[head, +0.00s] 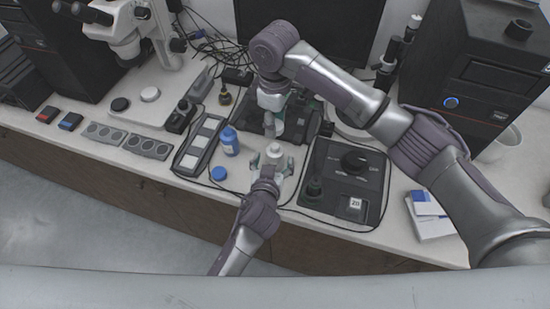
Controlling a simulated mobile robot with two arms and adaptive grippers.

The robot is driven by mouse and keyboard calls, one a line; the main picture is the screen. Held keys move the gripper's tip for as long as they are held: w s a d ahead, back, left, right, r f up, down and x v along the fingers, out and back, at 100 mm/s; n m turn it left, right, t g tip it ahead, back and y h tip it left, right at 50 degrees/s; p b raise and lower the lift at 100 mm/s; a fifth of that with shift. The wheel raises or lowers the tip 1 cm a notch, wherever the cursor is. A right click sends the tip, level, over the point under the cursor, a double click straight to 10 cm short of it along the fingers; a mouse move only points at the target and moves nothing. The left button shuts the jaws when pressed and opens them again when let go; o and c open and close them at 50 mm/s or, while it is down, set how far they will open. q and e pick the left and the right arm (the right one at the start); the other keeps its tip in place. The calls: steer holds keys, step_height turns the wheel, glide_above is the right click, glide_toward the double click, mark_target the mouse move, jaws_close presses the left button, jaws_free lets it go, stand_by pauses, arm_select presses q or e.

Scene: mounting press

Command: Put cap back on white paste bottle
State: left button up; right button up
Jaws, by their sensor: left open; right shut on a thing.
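The white paste bottle (274,151) stands upright on the bench, near its front edge. My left gripper (272,160) reaches in from the front at bench height. It is open, with its fingers on either side of the white bottle. My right gripper (276,121) points down above and just behind the bottle. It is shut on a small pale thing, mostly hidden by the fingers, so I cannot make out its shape. A blue cap (219,174) lies on the bench left of the white bottle.
A blue bottle (230,142) stands left of the white one. A tray with pale squares (201,142) lies further left. A black device (343,180) is close on the right. Loose cables lie behind. The bench's front edge is near.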

mark_target(275, 153)
arm_select(q)
steer(key=shift+x, duration=2)
jaws_close()
